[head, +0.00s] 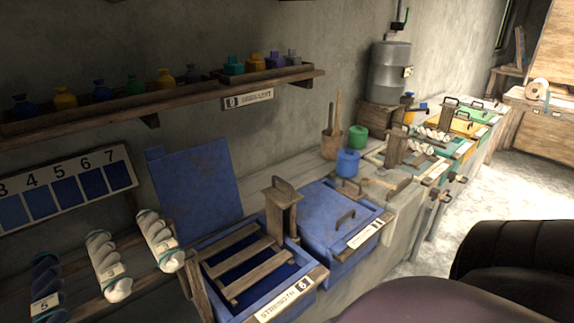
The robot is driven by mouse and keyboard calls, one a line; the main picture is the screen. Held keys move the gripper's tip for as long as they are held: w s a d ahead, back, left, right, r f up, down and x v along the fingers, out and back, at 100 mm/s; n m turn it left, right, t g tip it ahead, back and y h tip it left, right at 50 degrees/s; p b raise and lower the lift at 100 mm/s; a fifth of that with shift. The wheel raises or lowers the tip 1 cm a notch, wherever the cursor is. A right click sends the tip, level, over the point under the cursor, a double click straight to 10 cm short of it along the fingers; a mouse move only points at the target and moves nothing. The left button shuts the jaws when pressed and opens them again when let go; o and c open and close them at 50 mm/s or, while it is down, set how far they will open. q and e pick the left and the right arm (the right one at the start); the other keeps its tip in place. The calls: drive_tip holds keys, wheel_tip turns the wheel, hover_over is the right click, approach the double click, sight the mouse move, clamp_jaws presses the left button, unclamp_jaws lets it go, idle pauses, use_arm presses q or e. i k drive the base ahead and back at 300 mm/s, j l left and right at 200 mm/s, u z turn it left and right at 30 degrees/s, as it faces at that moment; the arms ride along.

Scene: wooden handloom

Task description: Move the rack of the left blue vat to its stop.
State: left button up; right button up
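The left blue vat (238,309) stands at the bottom centre of the head view, with its top open and dark blue inside. Its blue lid (195,190) stands raised behind it, against the wall. The rack (243,256) is a wooden frame of slats lying across the vat's opening. A wooden post (281,209) with a dark handle on top rises at its right end. A label with the number 6 is on the vat's front edge. Neither gripper shows in this view.
A second blue vat (334,207) with a closed lid stands just right. A bottle shelf (160,107) runs above. Blue and green pots and more vats line the bench further back.

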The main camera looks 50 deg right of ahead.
sight(280, 196)
drive_tip(key=k+l, duration=0.1)
drive_tip(key=l, duration=0.35)
drive_tip(key=l+u, duration=0.1)
drive_tip(key=l, duration=0.4)
drive_tip(key=k+l, duration=0.15)
drive_tip(key=l, duration=0.3)
